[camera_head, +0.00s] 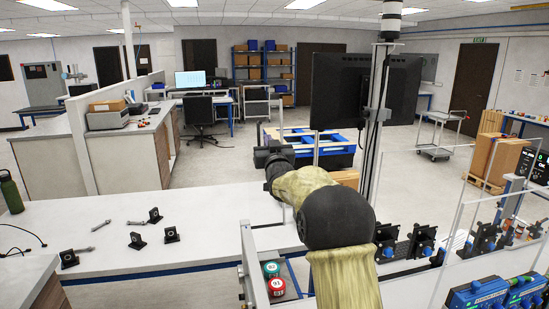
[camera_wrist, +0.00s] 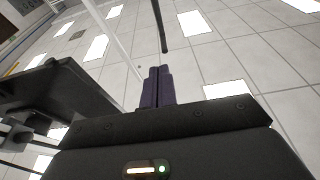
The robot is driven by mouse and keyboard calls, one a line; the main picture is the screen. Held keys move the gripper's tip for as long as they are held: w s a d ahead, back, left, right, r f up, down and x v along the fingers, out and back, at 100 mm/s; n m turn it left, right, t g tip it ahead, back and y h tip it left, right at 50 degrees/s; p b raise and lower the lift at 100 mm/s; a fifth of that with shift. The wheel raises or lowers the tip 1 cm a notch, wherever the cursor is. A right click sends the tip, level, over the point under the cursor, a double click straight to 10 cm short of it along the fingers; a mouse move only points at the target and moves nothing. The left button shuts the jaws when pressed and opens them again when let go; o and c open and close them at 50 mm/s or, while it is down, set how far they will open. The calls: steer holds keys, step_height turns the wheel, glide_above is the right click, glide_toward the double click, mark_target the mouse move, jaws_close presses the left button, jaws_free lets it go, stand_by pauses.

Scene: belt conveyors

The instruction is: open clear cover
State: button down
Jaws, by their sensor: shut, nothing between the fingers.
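Clear panels with pale edges stand around the conveyor station at the lower right of the head view. One clear panel (camera_head: 457,205) rises beside the blue-and-black fixtures; another pale-edged panel (camera_head: 247,262) stands left of my arm. I cannot tell which is the clear cover or whether it is open. My gripper (camera_head: 268,152) is raised above the white table, apart from these panels. In the wrist view my gripper (camera_wrist: 158,85) has its two dark fingers together, empty, against the ceiling. My arm hides part of the station.
Green and red round buttons (camera_head: 272,278) sit beside the left panel. A black monitor (camera_head: 362,92) on a post stands behind my arm. The white table (camera_head: 105,215) holds several small black parts and a green bottle (camera_head: 11,192). Blue control boxes (camera_head: 497,296) are at the lower right.

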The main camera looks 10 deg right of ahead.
steer(key=s+r+b, duration=0.1)
steer(key=s+b, duration=0.3)
steer(key=s, duration=0.4)
steer(key=shift+s+r, duration=0.25)
steer(key=shift+s, duration=0.1)
steer(key=shift+a, duration=0.1)
